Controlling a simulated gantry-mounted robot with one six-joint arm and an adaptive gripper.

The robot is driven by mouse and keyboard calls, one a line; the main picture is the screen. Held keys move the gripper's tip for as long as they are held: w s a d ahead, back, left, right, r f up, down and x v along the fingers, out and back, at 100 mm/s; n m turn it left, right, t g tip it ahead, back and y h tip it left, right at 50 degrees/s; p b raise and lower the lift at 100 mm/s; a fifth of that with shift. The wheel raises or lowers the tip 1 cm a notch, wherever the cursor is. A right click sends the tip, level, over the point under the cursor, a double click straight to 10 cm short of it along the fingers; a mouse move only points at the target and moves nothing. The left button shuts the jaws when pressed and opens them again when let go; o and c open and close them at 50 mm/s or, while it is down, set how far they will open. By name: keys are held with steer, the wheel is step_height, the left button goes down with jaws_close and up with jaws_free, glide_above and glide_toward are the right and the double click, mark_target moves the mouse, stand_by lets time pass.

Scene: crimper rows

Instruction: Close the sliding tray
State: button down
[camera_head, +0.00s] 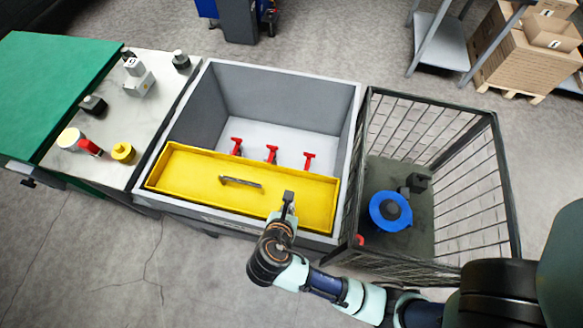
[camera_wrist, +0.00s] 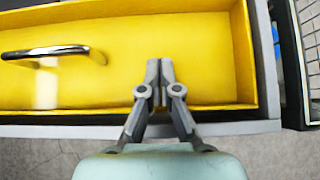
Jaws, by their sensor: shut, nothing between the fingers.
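The yellow sliding tray (camera_head: 200,182) lies across the near part of the grey box (camera_head: 356,105), with its long side along the box's front wall. A metal handle (camera_head: 241,182) stands on the tray's floor; the handle also shows at the left in the wrist view (camera_wrist: 45,52). My gripper (camera_head: 288,197) is over the tray's near edge, right of the handle. In the wrist view my gripper (camera_wrist: 160,65) has its fingers together and empty, over the yellow floor near the tray's front wall. I cannot tell whether the fingertips touch the tray.
Red-handled tools (camera_head: 271,154) lie in the box's open far part. A wire cage (camera_head: 500,170) with a blue reel (camera_head: 390,211) stands at right. At left, a bench (camera_head: 110,125) holds several items, including a yellow cylinder (camera_head: 123,152).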

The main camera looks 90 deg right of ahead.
mark_target(299, 175)
steer(key=b+x, duration=0.5)
steer(key=x, duration=0.5)
steer(key=shift+a+f, duration=0.1)
steer(key=shift+f, duration=0.1)
steer(key=d, duration=0.1)
steer(key=s+d+b, duration=0.1)
steer(key=d, duration=0.1)
steer(key=shift+d, duration=0.25)
steer(key=shift+s+d+r+b, duration=0.1)
steer(key=shift+d+r+b, duration=0.05)
steer(key=shift+d+b, duration=0.15)
steer(key=shift+r, duration=0.1)
